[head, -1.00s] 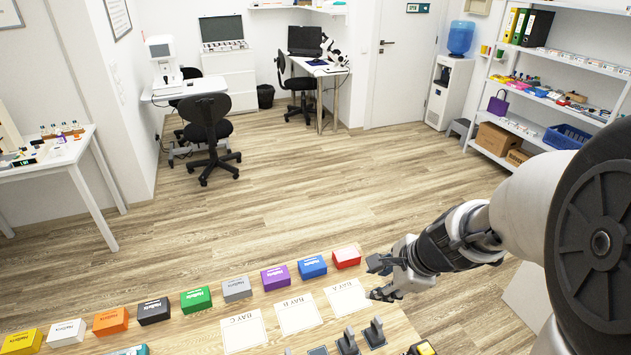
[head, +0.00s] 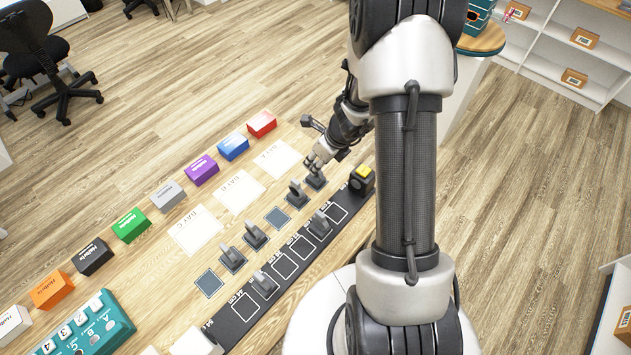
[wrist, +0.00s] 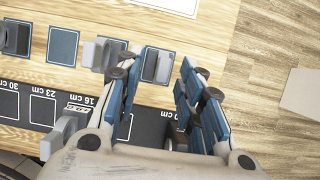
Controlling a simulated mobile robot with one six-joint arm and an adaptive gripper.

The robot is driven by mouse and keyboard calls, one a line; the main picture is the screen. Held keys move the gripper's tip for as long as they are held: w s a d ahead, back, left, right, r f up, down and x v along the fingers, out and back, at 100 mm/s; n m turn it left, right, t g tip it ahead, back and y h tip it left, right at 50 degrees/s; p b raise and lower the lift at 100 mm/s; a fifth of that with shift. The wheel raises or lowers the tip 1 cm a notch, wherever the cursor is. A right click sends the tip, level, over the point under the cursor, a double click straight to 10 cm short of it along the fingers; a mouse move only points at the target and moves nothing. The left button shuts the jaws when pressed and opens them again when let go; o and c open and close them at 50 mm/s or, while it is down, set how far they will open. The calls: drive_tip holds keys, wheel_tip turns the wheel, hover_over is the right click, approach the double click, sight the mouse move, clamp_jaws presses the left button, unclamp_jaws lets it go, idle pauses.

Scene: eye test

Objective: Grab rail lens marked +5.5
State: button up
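Several grey lens holders stand by the black rail (head: 285,262); no +5.5 marking is legible, so I cannot tell which one carries it. My gripper (head: 313,146) is open and empty. It is at the table's right end, over the rightmost off-rail lens holder (head: 316,179). In the wrist view this holder (wrist: 158,66) shows between the blue-padded fingers (wrist: 152,74), seemingly just beyond the tips. A second holder (head: 297,194) stands close beside it, near the left finger in the wrist view (wrist: 101,55). Two more holders (head: 255,236) (head: 231,259) stand farther left on pads.
Two holders (head: 320,225) (head: 263,284) stand on the rail. A black-and-yellow block (head: 362,180) sits at its right end. Empty pads (head: 278,217) (head: 209,284) lie beside it. Coloured boxes (head: 201,170) line the far edge, behind white bay cards (head: 239,190). A teal case (head: 90,330) is at lower left.

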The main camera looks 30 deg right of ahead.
drive_tip(key=b+x, duration=0.3)
drive_tip(key=x, duration=0.4)
drive_tip(key=shift+w+d+f, duration=0.15)
drive_tip(key=shift+d, duration=0.05)
clamp_jaws()
idle(0.4)
